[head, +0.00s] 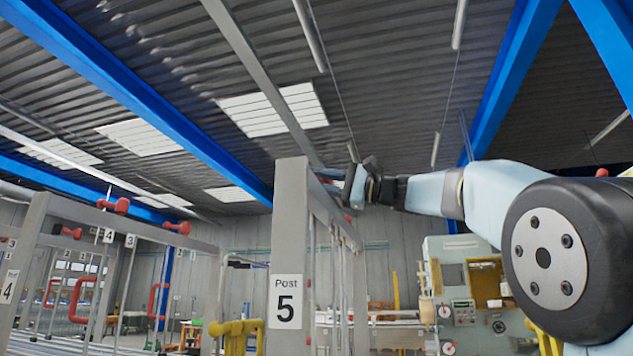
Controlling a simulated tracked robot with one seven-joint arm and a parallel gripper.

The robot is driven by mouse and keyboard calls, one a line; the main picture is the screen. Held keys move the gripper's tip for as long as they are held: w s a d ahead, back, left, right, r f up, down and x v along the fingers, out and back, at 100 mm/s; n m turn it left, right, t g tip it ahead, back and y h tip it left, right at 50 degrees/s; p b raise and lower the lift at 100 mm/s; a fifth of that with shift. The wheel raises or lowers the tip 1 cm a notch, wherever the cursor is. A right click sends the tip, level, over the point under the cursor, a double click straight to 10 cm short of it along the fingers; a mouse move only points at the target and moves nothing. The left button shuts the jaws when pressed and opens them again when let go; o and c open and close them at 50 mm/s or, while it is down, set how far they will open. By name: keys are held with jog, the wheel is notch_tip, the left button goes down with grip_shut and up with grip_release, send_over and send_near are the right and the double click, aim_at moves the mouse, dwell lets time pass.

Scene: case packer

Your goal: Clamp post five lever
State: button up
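Post five (291,235) is a tall grey upright near the middle, with a white sign (285,302) reading "Post 5". My arm reaches in from the right, and my gripper (336,178) is at the top of this post, just behind its right edge. A small reddish bit shows by the gripper, partly hidden by the post; I cannot tell whether it is the post five lever. The post hides part of the fingers, so I cannot see whether they are open, shut or touching anything.
Grey frames with red levers (177,227) and signs 3 and 4 stand at the left. Yellow parts (236,331) stand low beside post five. A pale machine with a control panel (464,312) stands at the right. Blue beams cross overhead.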

jog(key=shift+w+a+r, duration=0.1)
jog(key=shift+a, duration=0.25)
grip_shut()
dwell(0.4)
